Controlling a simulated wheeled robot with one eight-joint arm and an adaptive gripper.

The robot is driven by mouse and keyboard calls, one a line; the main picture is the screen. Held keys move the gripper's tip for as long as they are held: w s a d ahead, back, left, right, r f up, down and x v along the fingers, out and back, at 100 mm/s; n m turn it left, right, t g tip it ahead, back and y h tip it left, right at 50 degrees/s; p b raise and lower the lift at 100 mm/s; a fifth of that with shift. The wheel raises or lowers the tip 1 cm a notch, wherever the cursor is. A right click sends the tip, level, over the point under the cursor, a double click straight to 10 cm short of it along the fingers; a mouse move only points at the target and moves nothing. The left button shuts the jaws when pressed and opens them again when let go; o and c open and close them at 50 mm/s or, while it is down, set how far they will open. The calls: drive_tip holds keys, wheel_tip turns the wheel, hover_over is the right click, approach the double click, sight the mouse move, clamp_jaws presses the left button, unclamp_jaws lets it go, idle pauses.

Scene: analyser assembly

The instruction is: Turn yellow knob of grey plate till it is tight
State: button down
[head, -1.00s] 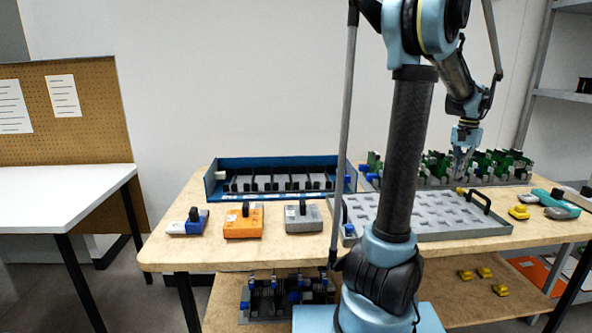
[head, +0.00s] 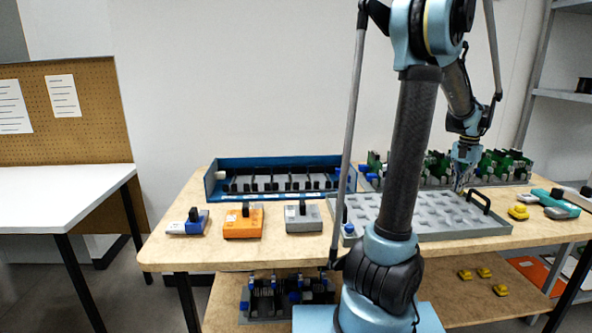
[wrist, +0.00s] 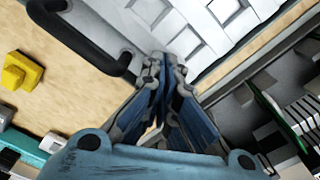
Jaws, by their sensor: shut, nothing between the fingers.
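The grey plate (head: 490,229) lies on the table, with a row of pockets and black handles; its corner also shows in the wrist view (wrist: 205,28). My gripper (head: 459,187) is low over the plate's back edge, near the right handle. In the wrist view its blue fingers (wrist: 163,60) are shut with nothing between them, at the plate's edge. The plate's yellow knob does not show now; my gripper may hide it. Whether the fingertips touch anything cannot be told.
Green circuit boards (head: 505,162) stand in a rack just behind the plate. Grey (head: 303,217) and orange (head: 243,222) blocks and a blue tray (head: 212,182) are on the left.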

drive_tip(key=shift+s+f, duration=0.15)
drive_tip(key=shift+f, duration=0.15)
drive_tip(key=shift+w+a, duration=0.2)
drive_tip(key=shift+a, duration=0.05)
idle(1.2)
drive_tip(key=shift+a, duration=0.15)
drive_tip(key=shift+s+a+r, duration=0.1)
drive_tip(key=shift+s+a, duration=0.05)
drive_tip(key=shift+a, duration=0.1)
